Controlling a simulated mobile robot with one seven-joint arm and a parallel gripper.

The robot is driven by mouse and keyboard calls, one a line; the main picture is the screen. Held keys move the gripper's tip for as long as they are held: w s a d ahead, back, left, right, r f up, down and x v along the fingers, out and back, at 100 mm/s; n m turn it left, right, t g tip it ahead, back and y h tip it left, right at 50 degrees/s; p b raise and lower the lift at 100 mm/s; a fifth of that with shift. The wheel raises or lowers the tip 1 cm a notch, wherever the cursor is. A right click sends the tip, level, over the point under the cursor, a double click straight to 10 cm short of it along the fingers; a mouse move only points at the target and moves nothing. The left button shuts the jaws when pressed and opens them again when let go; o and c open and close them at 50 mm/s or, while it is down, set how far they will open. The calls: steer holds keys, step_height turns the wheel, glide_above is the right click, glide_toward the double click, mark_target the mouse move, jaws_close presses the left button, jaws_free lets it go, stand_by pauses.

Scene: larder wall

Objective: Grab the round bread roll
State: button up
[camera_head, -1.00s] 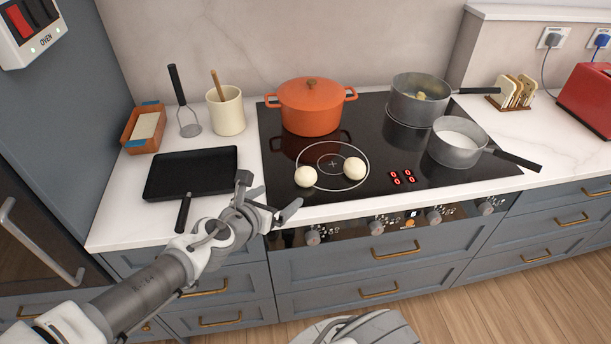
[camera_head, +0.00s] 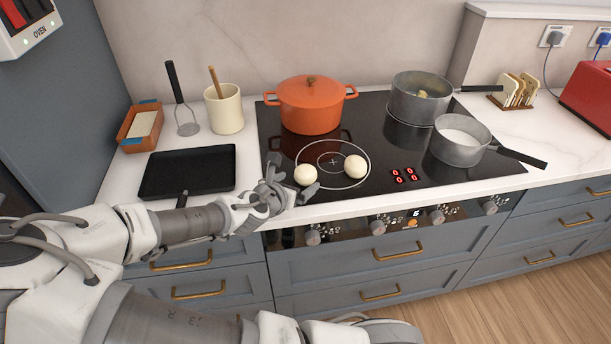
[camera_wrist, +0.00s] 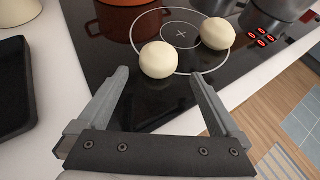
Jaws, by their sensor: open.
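Two pale round bread rolls lie apart on the black glass hob. The left roll (camera_head: 305,175) is near the hob's front edge, and the right roll (camera_head: 355,166) is a little farther right and back. In the wrist view the left roll (camera_wrist: 159,60) is just beyond my fingertips, between their lines, and the right roll (camera_wrist: 217,33) is outside to the right. My gripper (camera_head: 290,180) is open and empty at the hob's front left, close to the left roll. Its two fingers (camera_wrist: 158,78) show apart in the wrist view. Contact with the roll is not visible.
An orange pot (camera_head: 311,105) stands behind the rolls. Two grey saucepans, one behind (camera_head: 420,98) and one in front (camera_head: 459,140), are on the right. A black griddle pan (camera_head: 188,171) lies left on the counter.

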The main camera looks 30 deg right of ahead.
mark_target(302, 176)
steer(key=shift+b+x, duration=0.55)
steer(key=shift+x, duration=2.15)
steer(key=shift+w+r, duration=0.15)
steer(key=c, duration=1.3)
steer(key=shift+r, duration=0.15)
step_height(302, 176, up, 5)
steer(key=shift+f+p, duration=0.25)
steer(key=shift+p, duration=0.5)
steer(key=s+d+r+b, duration=0.2)
steer(key=s+r+b, duration=0.4)
steer(key=s+b, duration=0.3)
steer(key=shift+s+d+b, duration=0.25)
steer(key=shift+s+b, duration=0.05)
steer(key=shift+s, duration=0.85)
